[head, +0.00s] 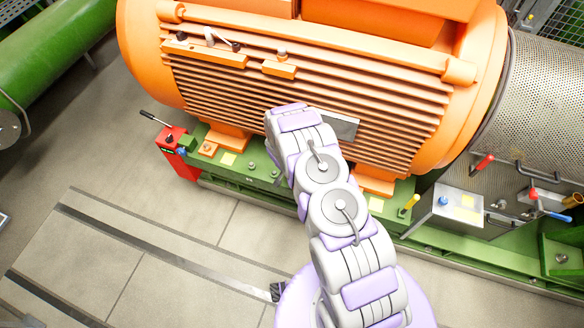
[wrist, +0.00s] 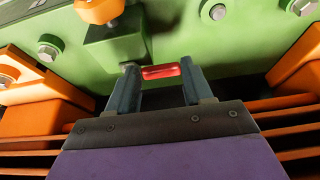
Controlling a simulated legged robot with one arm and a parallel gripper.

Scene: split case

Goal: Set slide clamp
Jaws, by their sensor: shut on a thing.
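In the wrist view, my gripper (wrist: 159,68) is shut on a short red bar (wrist: 161,71), which lies crosswise between its two grey fingertips. The bar sits beside a green block (wrist: 115,42) on the green base; I take it to be part of the slide clamp, but its full shape is hidden. An orange rounded piece (wrist: 98,8) sits at the far side of the block. In the head view, my arm reaches down in front of the orange motor. The fingers and the red bar are hidden there behind my arm.
The orange finned motor (head: 390,125) stands on a green base (head: 228,165) with bolts. A red box (head: 172,140) with a lever is at its left end. A grey box (head: 442,212) and a perforated cylinder (head: 535,90) are at right.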

